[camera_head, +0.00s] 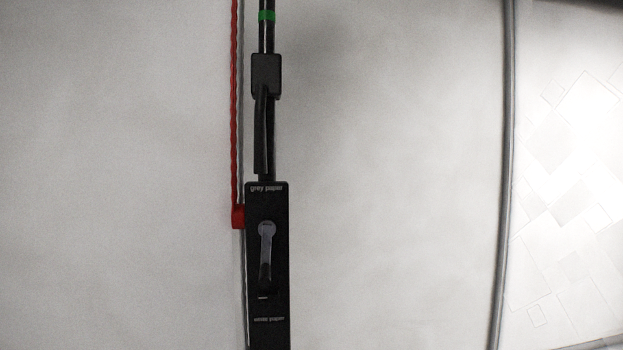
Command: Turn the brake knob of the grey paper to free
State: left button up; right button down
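A narrow black brake housing (281,240) stands upright in the lower middle of the head view. A label at its top reads "grey paper" (266,188). Below that label is a grey lever knob (267,255), with its round hub at the top and its handle pointing straight down. A small light mark (263,298) shows at the handle's lower end. A second label, which seems to read "white paper" (269,319), sits lower on the housing. Neither of my grippers is in view, and nothing touches the knob.
Above the housing is a black pole (267,40) with a green band and a black clamp (266,72). A red cord (235,110) runs down to a red part (238,216) beside the housing. A grey pole or cable (506,150) stands to the right. Pale surfaces fill the background.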

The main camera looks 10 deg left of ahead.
aim_at(270, 293)
jog(key=i+l+z, duration=0.1)
jog(key=i+z, duration=0.6)
jog(key=i, duration=0.2)
jog(key=i+z, duration=0.2)
jog(key=i, duration=0.3)
jog(key=i+z, duration=0.2)
jog(key=i, duration=0.3)
jog(key=i+j+z, duration=0.15)
jog(key=i, duration=0.35)
jog(key=i+z, duration=0.2)
jog(key=z, duration=0.2)
jog(key=i+z, duration=0.15)
jog(key=z, duration=0.25)
jog(key=i+z, duration=0.2)
jog(key=z, duration=0.15)
jog(key=i+j+z, duration=0.15)
jog(key=z, duration=0.25)
jog(key=i+l+z, duration=0.15)
jog(key=i+z, duration=0.3)
jog(key=u, duration=6.2)
